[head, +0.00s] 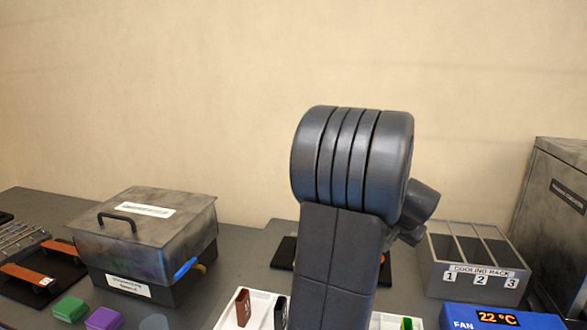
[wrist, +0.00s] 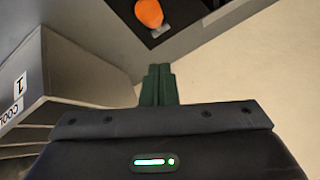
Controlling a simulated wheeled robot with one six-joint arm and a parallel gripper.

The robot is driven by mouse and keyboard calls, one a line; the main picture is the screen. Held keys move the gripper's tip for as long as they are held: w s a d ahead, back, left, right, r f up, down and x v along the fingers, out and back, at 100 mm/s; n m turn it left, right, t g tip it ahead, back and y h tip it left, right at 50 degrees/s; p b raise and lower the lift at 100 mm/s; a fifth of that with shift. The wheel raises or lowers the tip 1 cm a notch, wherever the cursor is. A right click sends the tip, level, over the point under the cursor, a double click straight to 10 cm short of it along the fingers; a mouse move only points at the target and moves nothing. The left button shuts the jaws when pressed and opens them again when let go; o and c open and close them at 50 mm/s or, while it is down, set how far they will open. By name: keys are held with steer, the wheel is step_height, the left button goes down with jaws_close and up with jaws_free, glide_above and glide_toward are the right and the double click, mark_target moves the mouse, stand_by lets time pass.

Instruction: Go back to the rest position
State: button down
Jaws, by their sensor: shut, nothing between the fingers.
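My gripper (wrist: 158,76) shows in the wrist view, its two dark green fingers together and nothing between them. Around it are the cooling rack (wrist: 45,75) on the left, the bench edge and the bare wall. In the head view my dark grey arm rises in the middle and hides part of the bench; the gripper itself is hidden behind it there.
The cooling rack (head: 474,283) with slots numbered 1 to 3 stands right of my arm. A blue fan box (head: 470,318) reading 22 °C is in front of it. A lidded metal box (head: 140,262) stands at left. An orange object (wrist: 149,13) lies on a dark pad.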

steer(key=shift+w+a+r+g+p, duration=0.15)
steer(key=shift+w+g+p, duration=0.3)
steer(key=shift+p, duration=1.15)
steer(key=shift+w+a+r+g+p, duration=0.2)
steer(key=shift+g+p, duration=0.35)
steer(key=shift+p, duration=1.05)
steer(key=shift+w+f+g+p, duration=0.2)
steer(key=shift+w+g+p, duration=0.1)
steer(key=shift+p, duration=0.45)
steer(key=shift+s+f+b, duration=0.1)
steer(key=shift+f+b, duration=0.05)
steer(key=shift+b, duration=0.3)
steer(key=shift+s+f+t+b, duration=0.25)
steer(key=shift+t+b, duration=0.15)
steer(key=shift+b, duration=0.7)
